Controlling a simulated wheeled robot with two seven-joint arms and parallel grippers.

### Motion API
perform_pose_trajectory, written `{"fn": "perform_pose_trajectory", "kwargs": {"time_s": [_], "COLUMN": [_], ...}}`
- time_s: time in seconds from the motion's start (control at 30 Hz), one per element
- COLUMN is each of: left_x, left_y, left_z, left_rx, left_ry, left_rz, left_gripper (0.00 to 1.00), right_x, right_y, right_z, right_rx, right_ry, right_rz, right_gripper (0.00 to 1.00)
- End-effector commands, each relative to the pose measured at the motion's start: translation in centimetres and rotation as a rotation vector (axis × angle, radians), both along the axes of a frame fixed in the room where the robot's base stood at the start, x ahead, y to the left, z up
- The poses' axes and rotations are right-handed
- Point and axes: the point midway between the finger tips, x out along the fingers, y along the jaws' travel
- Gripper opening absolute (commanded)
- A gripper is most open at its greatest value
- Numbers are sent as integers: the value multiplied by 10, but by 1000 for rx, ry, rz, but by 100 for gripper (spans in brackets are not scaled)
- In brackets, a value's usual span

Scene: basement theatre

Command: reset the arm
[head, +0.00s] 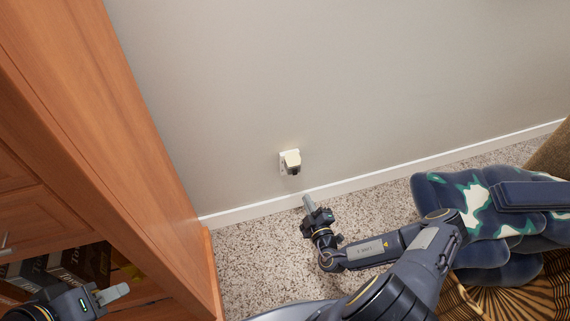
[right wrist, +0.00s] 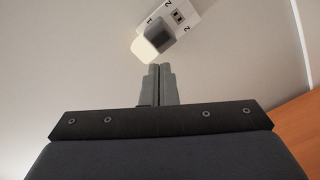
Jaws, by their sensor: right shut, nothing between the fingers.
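My right arm reaches in from the lower right of the head view. Its gripper (head: 308,203) points at the wall, just below a wall socket. The gripper is shut and empty, and its two fingers (right wrist: 158,84) lie side by side in the right wrist view. A cream plug-in block (head: 292,158) sits on the white socket plate (head: 283,163). In the right wrist view the block (right wrist: 145,48) is just beyond the fingertips, apparently apart from them. My left gripper (head: 115,293) is at the lower left, in front of the cabinet; its finger gap cannot be made out.
A wooden cabinet (head: 110,130) stands on the left, with dark boxes (head: 80,264) on an open shelf. A blue patterned cushioned seat (head: 480,205) is at the right. Speckled carpet (head: 260,250) lies open between them, along the white baseboard (head: 380,177).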

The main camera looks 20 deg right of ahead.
Motion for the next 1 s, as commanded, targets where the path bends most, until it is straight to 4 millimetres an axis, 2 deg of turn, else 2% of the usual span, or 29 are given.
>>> {"fn": "perform_pose_trajectory", "kwargs": {"time_s": [0.23,0.33,0.47,0.5,0.6,0.67,0.8,1.0], "left_x": [0,0,0,0,0,0,0,0], "left_y": [0,0,0,0,0,0,0,0], "left_z": [0,0,0,0,0,0,0,0], "left_rx": [0,0,0,0,0,0,0,0], "left_ry": [0,0,0,0,0,0,0,0], "left_rz": [0,0,0,0,0,0,0,0], "left_gripper": [36,36,36,36,36,36,36,36], "right_x": [0,5,15,16,12,6,-20,-73], "right_y": [0,3,18,26,51,66,100,133], "right_z": [2,19,71,91,140,166,217,267], "right_rx": [-8,-77,-307,-402,-656,-807,-1156,-1642], "right_ry": [-5,-41,-162,-216,-365,-458,-693,-1066], "right_rz": [7,60,230,295,467,561,757,976], "right_gripper": [0,0,0,0,0,0,0,0]}}
